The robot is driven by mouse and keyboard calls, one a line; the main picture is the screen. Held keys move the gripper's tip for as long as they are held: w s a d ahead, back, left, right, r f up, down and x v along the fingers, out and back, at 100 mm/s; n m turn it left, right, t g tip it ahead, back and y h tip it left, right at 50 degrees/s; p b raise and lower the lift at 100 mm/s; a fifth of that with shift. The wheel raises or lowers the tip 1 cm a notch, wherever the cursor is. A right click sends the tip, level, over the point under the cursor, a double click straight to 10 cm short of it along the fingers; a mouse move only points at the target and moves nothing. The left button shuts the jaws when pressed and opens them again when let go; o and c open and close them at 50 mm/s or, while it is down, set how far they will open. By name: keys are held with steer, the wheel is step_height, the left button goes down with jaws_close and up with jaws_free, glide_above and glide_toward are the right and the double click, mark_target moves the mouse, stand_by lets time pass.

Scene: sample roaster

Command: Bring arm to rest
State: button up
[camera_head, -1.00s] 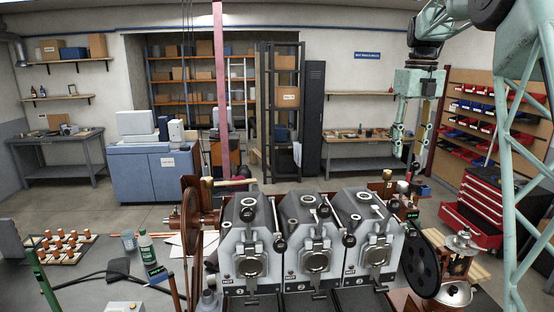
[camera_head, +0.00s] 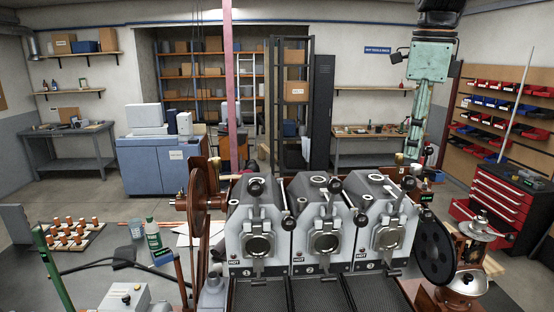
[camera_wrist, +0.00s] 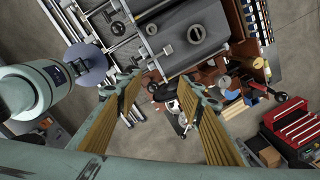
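My gripper (camera_head: 415,152) hangs pointing down at the upper right in the head view, above and behind the right end of the roaster. It is seen edge-on there, below its pale green body (camera_head: 432,62). In the wrist view my gripper (camera_wrist: 160,98) has its two yellow-padded fingers wide apart, with nothing held between them. The three-barrel sample roaster (camera_head: 325,225) stands in front in the head view. Its grey top also shows in the wrist view (camera_wrist: 190,35), beyond the fingers.
A black wheel (camera_head: 435,247) and a metal pot stand at right. A red tool chest (camera_head: 500,205) is behind. Open floor lies behind the roaster.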

steer(key=s+a+f+n+t+b, duration=0.1)
steer(key=s+a+f+n+b, duration=0.3)
steer(key=s+f+n, duration=0.4)
steer(key=s+a+f+n+t+b, duration=0.1)
steer(key=s+a+f+n+b, duration=0.3)
steer(key=s, duration=1.5)
steer(key=s+a+f+n+b, duration=0.5)
steer(key=s+f+n+b, duration=0.1)
steer(key=s+f+n, duration=0.6)
step_height(320, 180, down, 3)
steer(key=shift+s+f+n+t+b, duration=0.15)
steer(key=shift+s+n+t+b, duration=0.2)
steer(key=shift+s, duration=0.65)
